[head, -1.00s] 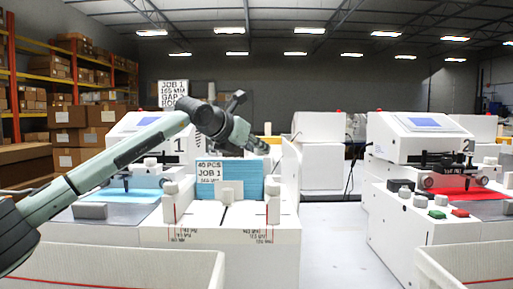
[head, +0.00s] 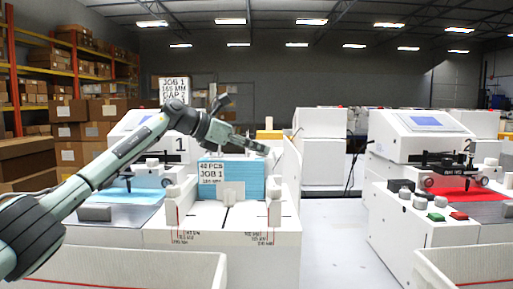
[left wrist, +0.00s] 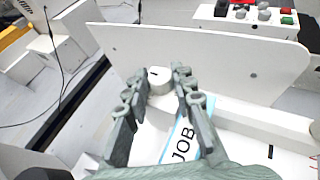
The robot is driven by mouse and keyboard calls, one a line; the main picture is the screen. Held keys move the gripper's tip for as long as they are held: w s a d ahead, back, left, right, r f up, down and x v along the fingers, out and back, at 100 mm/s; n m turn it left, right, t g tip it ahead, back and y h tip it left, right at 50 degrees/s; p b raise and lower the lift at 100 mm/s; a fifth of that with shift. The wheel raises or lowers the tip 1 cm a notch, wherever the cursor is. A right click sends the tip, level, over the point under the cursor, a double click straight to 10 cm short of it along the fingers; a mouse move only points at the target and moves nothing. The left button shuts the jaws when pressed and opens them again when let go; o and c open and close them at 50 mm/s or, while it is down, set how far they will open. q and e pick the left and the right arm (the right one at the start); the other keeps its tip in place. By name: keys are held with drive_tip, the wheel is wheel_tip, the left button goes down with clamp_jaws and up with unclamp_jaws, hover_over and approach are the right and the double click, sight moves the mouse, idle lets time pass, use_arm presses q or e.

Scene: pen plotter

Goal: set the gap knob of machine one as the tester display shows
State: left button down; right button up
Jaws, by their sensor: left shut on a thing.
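My left gripper (head: 262,148) reaches over the stack of blue sheets (head: 252,180) on machine one (head: 270,222). In the left wrist view its two fingers (left wrist: 158,82) close on a white round knob (left wrist: 160,73) with a short dark mark on top. The knob is hidden in the head view. A card on the stack reads "40 PCS JOB 1". A sign (head: 174,90) behind reads "JOB 1, 165 MM, GAP 2", its lowest line hidden by my arm. No readable tester display shows. My right gripper is out of view.
Machine two (head: 425,135), with a screen, knobs, red sheet (head: 465,194) and green and red buttons, stands at the right. A clear floor aisle (head: 335,235) separates the machines. White bins (head: 130,268) stand in front. A white upright panel (left wrist: 215,58) rises beside the knob.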

use_arm(q)
drive_tip(key=shift+w+r+m+g+h, duration=0.1)
drive_tip(key=shift+m+g+h, duration=0.2)
drive_tip(key=shift+m+g, duration=0.1)
drive_tip(key=c, duration=1.3)
unclamp_jaws()
drive_tip(key=shift+o, duration=0.2)
drive_tip(key=s+a, duration=0.6)
drive_tip(key=a, duration=0.5)
drive_tip(key=shift+a+r, duration=0.2)
drive_tip(key=shift+a, duration=0.2)
